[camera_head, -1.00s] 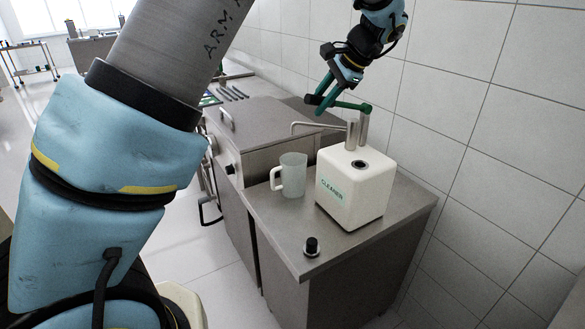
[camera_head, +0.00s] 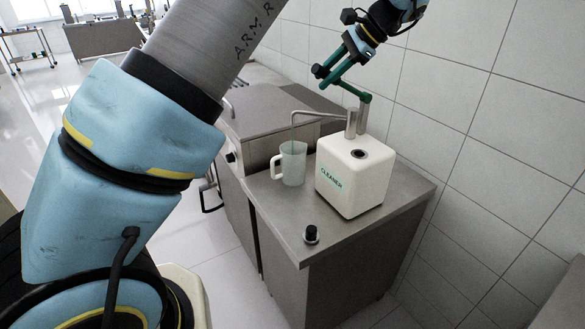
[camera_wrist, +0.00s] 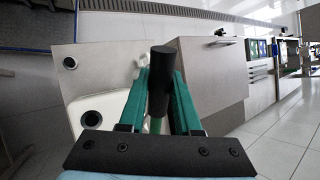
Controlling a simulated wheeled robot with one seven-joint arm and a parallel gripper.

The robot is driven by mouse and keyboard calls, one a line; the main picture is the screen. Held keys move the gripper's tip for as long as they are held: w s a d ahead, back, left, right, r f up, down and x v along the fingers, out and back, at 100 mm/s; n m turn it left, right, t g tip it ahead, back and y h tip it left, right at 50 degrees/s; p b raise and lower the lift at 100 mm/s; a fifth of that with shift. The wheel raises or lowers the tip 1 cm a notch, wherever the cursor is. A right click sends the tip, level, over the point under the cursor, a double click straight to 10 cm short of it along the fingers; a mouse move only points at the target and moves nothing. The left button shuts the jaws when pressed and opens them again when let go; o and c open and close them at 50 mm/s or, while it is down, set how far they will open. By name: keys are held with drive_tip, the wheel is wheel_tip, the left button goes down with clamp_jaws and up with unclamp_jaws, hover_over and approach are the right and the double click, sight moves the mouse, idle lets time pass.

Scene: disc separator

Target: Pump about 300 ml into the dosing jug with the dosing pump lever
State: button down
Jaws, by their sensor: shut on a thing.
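The dosing jug (camera_head: 292,166), pale and translucent with a handle on its left, stands upright on the steel counter beneath the end of the pump spout (camera_head: 322,115). A thin green stream runs from the spout down to the jug. The liquid level cannot be read. The white container marked CLEANER (camera_head: 350,190) stands to its right, with the pump beside it. The green pump lever (camera_head: 354,91) slopes up to the left from its metal post. My gripper (camera_head: 329,75) is shut on the lever's black grip, which shows between the green fingers in the wrist view (camera_wrist: 162,85).
A steel unit with a lid (camera_head: 268,112) adjoins at the left. The tiled wall (camera_head: 465,130) rises close behind the container and my gripper.

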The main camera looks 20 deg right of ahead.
wheel_tip(320, 180, down, 9)
drive_tip(key=a+n+t+h+b, duration=0.1)
drive_tip(key=h+b, duration=0.4)
drive_tip(key=b, duration=1.2)
drive_tip(key=shift+s+a+n, duration=0.3)
drive_tip(key=shift+a, duration=0.35)
drive_tip(key=shift+f, duration=0.15)
